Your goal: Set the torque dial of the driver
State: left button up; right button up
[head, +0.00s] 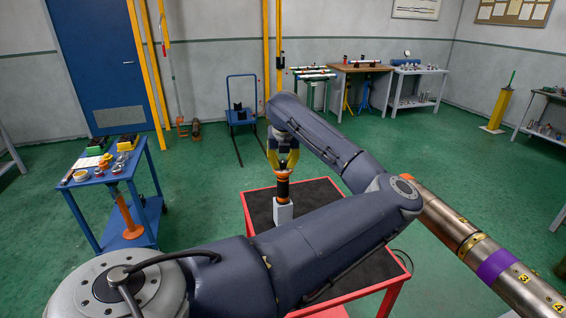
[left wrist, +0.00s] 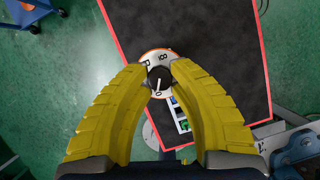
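The driver (head: 283,189), black with orange bands, stands upright in a white block (head: 283,212) on the red-edged, dark-topped table. In the left wrist view its torque dial (left wrist: 158,80) shows from above: a white face with an orange rim, dark characters and a black knob in the middle. My left gripper (head: 283,166) points down over the top of the driver. Its yellow fingers (left wrist: 160,71) are apart, one on each side of the knob, and cover the sides of the dial face. I cannot tell whether they touch it. My right gripper is not in view.
My left arm crosses in front of the red-edged table (head: 318,192) and hides part of it. A blue cart (head: 110,185) with small parts stands at left. Workbenches (head: 357,69) stand at the back.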

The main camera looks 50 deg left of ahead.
pick_arm(q)
grip_shut()
jog(key=shift+n, duration=0.3)
jog(key=n+g, duration=0.1)
jog(key=n, duration=0.1)
jog(key=n+g+y, duration=0.1)
jog(key=n, duration=0.2)
jog(key=shift+w+n, duration=0.15)
jog(key=shift+n, duration=0.15)
jog(key=n+g, duration=0.2)
jog(key=n, duration=0.3)
jog(key=shift+w, duration=0.1)
jog(key=n+g+h, duration=0.1)
jog(key=n, duration=0.2)
jog(key=n+g+h, duration=0.1)
jog(key=n, duration=0.2)
jog(key=shift+w+n, duration=0.15)
jog(key=shift+n, duration=0.25)
jog(key=n+h, duration=0.1)
jog(key=n, duration=0.1)
jog(key=n+g, duration=0.1)
jog(key=n, duration=0.2)
jog(key=shift+a+n+h, duration=0.1)
jog(key=shift+n+h, duration=0.2)
jog(key=shift+h, duration=0.1)
